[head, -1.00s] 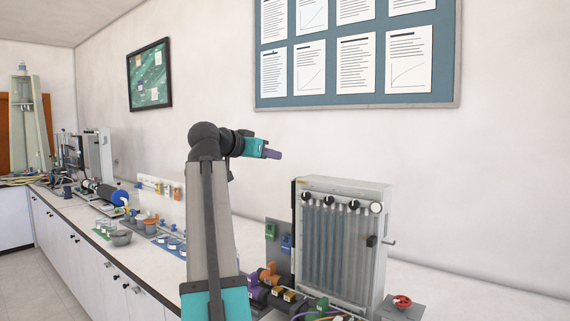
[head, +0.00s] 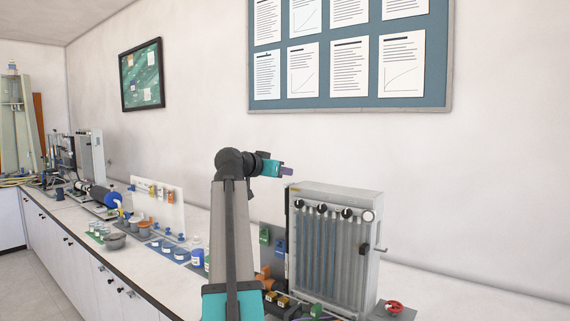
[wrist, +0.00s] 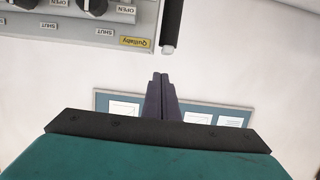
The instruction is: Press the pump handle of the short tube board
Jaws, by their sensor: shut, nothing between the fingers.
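A grey manometer board (head: 333,262) with several tall tubes and a row of round knobs stands on the bench at right. A small crank-like handle (head: 380,250) sticks out of its right side. A red knob (head: 394,306) sits on a grey block at its lower right. I cannot tell which part is the pump handle, or whether this is the short tube board. My gripper (head: 287,171) is shut and empty, just above the board's top left corner. In the wrist view my shut fingers (wrist: 161,95) are apart from the knobbed panel (wrist: 75,20).
Dark fittings and orange parts (head: 265,278) crowd the bench left of the board. Bottles and cups (head: 115,241) stand further left. Another grey apparatus (head: 90,152) is far left. The wall with a blue notice board (head: 350,103) is behind.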

